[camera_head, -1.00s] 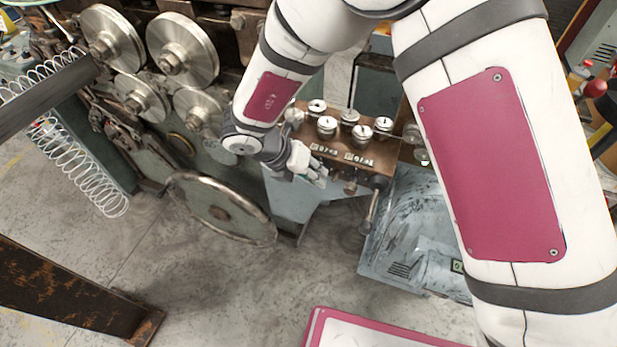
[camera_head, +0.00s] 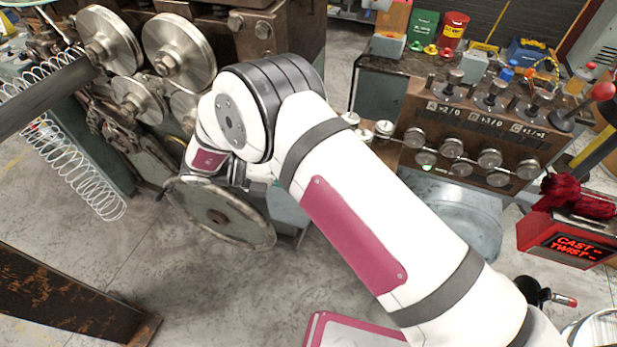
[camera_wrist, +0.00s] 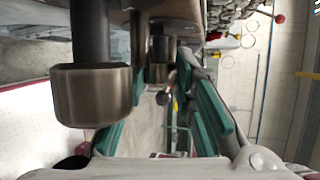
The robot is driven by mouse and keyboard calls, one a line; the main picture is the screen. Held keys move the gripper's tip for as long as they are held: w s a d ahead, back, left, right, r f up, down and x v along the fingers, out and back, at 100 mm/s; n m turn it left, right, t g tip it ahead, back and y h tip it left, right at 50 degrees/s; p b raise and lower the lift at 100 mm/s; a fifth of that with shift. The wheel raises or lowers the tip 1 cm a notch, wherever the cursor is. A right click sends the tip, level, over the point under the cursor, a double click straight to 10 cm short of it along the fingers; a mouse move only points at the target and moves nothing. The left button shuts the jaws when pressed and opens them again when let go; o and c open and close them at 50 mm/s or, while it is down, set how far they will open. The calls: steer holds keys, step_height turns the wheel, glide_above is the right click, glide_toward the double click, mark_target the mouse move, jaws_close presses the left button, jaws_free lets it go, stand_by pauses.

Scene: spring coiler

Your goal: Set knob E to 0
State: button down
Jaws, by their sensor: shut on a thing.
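In the wrist view, my gripper (camera_wrist: 165,105) has its teal fingers on either side of a small metal knob (camera_wrist: 160,72) on a dark stem and is shut on it. A larger-looking cylindrical metal knob (camera_wrist: 90,95) on a dark shaft is just left of the fingers, nearer the camera. No letter or scale shows in this view, so I cannot tell which knob is E or its setting. In the head view my arm covers most of the small brown knob box (camera_head: 387,152) and its labels. My gripper is mostly hidden there too.
A panel (camera_head: 475,130) marked A, B and C, with several metal knobs, stands right of my arm. A large handwheel (camera_head: 222,215) and a spring coil (camera_head: 75,170) are at left. A red display box (camera_head: 570,240) is at right.

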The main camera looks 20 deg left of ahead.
steer(key=shift+f+h, duration=0.25)
steer(key=shift+h, duration=0.25)
steer(key=shift+b, duration=0.3)
steer(key=c, duration=1.3)
jaws_free()
steer(key=shift+r, duration=0.1)
steer(key=shift+a, duration=0.1)
steer(key=shift+v, duration=3.7)
steer(key=shift+s, duration=0.1)
steer(key=shift+c, duration=0.7)
